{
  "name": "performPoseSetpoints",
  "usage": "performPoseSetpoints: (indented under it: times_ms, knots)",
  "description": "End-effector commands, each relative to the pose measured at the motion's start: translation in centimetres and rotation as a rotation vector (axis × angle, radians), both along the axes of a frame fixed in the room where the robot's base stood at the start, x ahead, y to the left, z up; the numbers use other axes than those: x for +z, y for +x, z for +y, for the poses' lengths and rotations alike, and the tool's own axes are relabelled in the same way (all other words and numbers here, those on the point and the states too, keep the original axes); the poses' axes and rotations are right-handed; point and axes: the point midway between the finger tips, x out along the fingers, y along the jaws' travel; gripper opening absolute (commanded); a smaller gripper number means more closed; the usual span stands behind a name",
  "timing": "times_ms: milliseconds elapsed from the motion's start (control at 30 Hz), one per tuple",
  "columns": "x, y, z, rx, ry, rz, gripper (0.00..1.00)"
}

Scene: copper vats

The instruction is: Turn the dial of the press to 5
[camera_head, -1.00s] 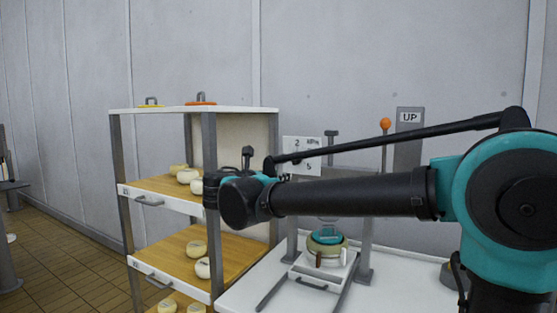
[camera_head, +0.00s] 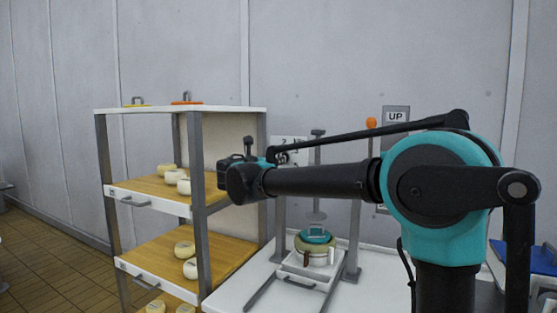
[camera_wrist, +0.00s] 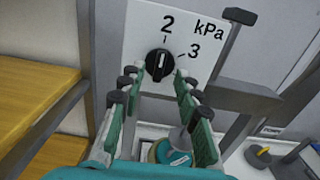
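The press dial (camera_wrist: 158,64) is a round black knob with a white mark on a white plate (camera_wrist: 205,55). The plate reads "kPa", with a 2 above the dial and a 3 to its right; no 5 shows here. The white mark points up, roughly toward the 2. My gripper (camera_wrist: 156,76) is open, its teal fingers apart on either side of the dial's lower part. I cannot tell whether they touch it. In the head view my arm covers much of the plate (camera_head: 290,142) and the dial is hidden. The press holds a cheese mould with a teal lid (camera_head: 316,236).
A shelf rack (camera_head: 188,108) with several cheeses stands left of the press, close to my gripper. A lever with an orange knob (camera_head: 371,123) and an "UP" sign (camera_head: 396,117) stand right of the press. A grey post and bar (camera_wrist: 240,95) lie right of the dial.

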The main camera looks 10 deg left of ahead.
Motion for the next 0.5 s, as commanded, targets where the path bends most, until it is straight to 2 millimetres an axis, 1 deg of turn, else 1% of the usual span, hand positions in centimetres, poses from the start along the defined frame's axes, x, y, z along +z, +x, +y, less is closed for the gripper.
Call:
performPoseSetpoints:
  times_ms: [33, 100, 200, 333, 500]
  knots:
    - [0.0, 0.8, -0.4, -0.003, 0.000, 0.000, 0.33]
    - [0.0, 1.7, -0.6, -0.002, 0.000, 0.000, 0.33]
    - [0.0, 2.5, -1.0, -0.002, 0.000, 0.000, 0.33]
    - [0.0, 3.1, -1.1, 0.000, 0.000, 0.000, 0.33]
    - [0.0, 3.2, -1.1, 0.000, 0.000, 0.000, 0.33]
